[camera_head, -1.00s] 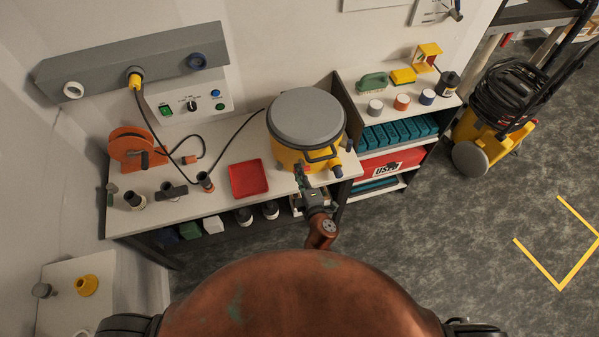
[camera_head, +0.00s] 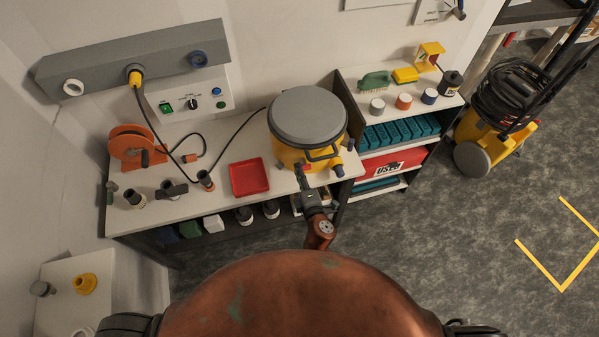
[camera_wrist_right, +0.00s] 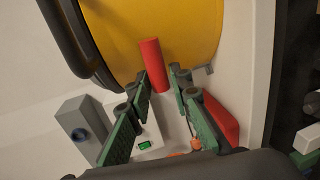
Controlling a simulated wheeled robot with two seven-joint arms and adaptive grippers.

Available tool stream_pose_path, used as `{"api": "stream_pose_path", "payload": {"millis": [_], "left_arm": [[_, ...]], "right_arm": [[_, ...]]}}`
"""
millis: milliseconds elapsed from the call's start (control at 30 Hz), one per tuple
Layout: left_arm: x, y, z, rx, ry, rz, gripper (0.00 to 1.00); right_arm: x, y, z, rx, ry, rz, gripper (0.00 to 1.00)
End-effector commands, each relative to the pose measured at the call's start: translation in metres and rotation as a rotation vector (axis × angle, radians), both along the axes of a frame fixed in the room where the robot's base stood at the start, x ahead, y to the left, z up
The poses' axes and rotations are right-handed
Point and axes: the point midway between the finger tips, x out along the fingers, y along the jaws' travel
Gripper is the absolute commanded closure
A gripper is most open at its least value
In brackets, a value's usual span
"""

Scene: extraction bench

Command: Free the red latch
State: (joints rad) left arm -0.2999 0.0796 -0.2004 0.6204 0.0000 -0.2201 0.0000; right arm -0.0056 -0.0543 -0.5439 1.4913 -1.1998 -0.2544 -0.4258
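The red latch (camera_wrist_right: 153,66) shows in the right wrist view as a short red bar against the side of the yellow canister (camera_wrist_right: 185,30). In the head view this gripper (camera_head: 300,176) is at the canister's front. My left gripper is not in view.
A red tray (camera_head: 249,178) lies left of the canister. A black handle (camera_wrist_right: 66,45) curves along the canister in the wrist view. An orange cable reel (camera_head: 128,142) and dark fittings stand further left. A shelf unit (camera_head: 345,98) adjoins the bench on the right.

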Motion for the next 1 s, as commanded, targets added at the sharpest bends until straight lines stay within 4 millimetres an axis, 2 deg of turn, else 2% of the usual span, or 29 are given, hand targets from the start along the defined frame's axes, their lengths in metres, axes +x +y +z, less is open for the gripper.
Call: {"api": "stream_pose_path", "payload": {"millis": [167,400,533,667,1000], "left_arm": [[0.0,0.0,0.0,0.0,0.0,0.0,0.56],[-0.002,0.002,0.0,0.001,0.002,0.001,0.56],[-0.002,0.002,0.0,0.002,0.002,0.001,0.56],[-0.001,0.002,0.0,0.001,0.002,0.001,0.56],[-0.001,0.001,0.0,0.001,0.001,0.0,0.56]], "right_arm": [[0.0,-0.001,0.0,0.001,0.0,-0.001,0.67],[0.0,-0.001,0.0,0.002,0.0,-0.002,0.67],[-0.006,-0.003,0.001,0.002,0.0,-0.002,0.67],[-0.024,-0.009,0.004,0.002,0.001,-0.001,0.67],[-0.088,-0.029,0.018,0.003,0.002,-0.002,0.67]]}}
